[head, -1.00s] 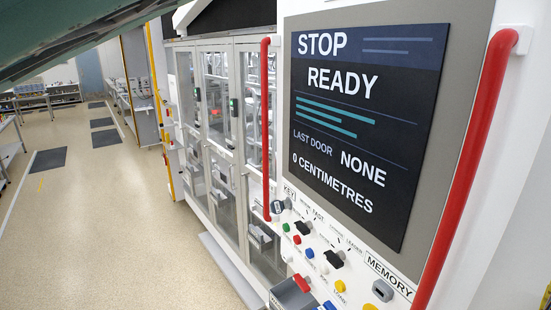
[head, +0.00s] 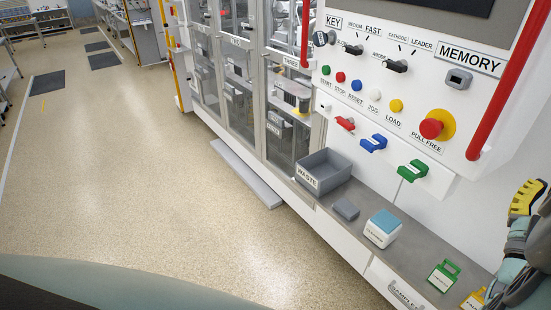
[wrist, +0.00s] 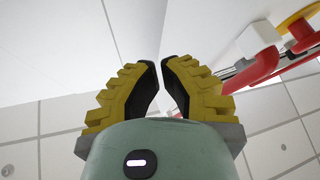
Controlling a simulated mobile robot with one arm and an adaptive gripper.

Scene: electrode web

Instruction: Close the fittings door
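A white cabinet with framed glass doors runs along the machine in the head view. The near lower door (head: 267,105) has grey bins and a yellow item behind its glass, and other glass doors (head: 236,85) stand farther left. The door labels are too small to read surely, so I cannot tell which is the fittings door or how far it stands open. My gripper (head: 527,198) is at the right edge of the head view, well away from the doors. In the wrist view its yellow fingers (wrist: 161,60) nearly meet at the tips, with nothing between them.
A control panel with buttons, a red emergency knob (head: 432,128) and red handrails (head: 500,90) stands right of the doors. Below it, a grey ledge holds a waste bin (head: 323,171) and a blue-topped white block (head: 382,228). A low step (head: 245,172) lies before the doors.

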